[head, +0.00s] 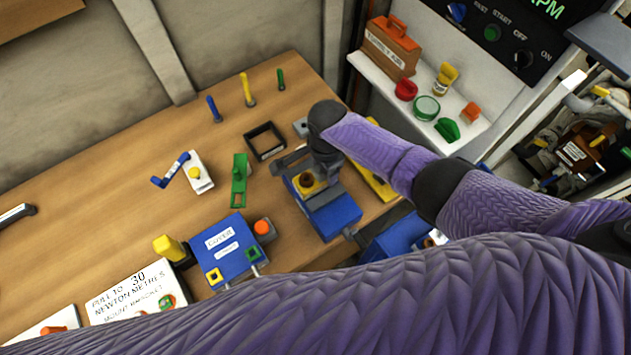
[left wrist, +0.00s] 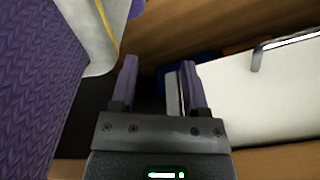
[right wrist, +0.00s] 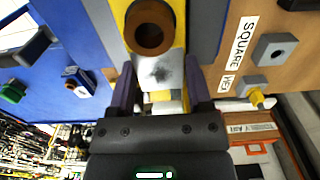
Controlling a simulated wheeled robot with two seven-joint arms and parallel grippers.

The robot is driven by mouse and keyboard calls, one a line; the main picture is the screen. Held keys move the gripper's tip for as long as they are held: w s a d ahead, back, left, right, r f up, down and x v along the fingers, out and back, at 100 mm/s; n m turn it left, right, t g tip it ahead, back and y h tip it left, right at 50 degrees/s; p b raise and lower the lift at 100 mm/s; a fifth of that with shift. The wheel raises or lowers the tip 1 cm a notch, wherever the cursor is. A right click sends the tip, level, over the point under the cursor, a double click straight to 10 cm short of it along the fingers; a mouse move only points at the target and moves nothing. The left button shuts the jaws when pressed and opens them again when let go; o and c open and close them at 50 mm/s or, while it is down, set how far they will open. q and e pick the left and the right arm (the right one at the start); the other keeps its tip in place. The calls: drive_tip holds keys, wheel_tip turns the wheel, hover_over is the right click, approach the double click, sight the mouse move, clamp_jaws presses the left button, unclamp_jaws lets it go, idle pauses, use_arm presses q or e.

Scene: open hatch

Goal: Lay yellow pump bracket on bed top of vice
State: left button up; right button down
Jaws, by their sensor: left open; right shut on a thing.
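The yellow pump bracket (head: 305,183), with a round brown bore, is at the blue vice (head: 335,214) on the wooden bench. My right gripper (head: 322,176) is shut on the bracket, over the vice. In the right wrist view the bracket's yellow body and brown ring (right wrist: 150,35) show just beyond the fingertips (right wrist: 161,85), and a pale smudged face lies between the fingers. I cannot tell whether the bracket touches the bed top. My left gripper (left wrist: 159,66) is open and empty in the left wrist view; I cannot find it in the head view.
A blue cover box (head: 225,245), a green part (head: 239,180), a dark square frame (head: 265,140) and a white plate with a blue crank (head: 197,173) are left of the vice. A white shelf (head: 450,110) with a toolbox (head: 390,48) stands at upper right. The left bench is mostly bare.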

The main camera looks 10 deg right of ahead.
drive_tip(key=shift+f, duration=0.1)
idle(0.7)
unclamp_jaws()
wheel_tip(320, 180, up, 7)
drive_tip(key=p, duration=0.8)
idle(0.4)
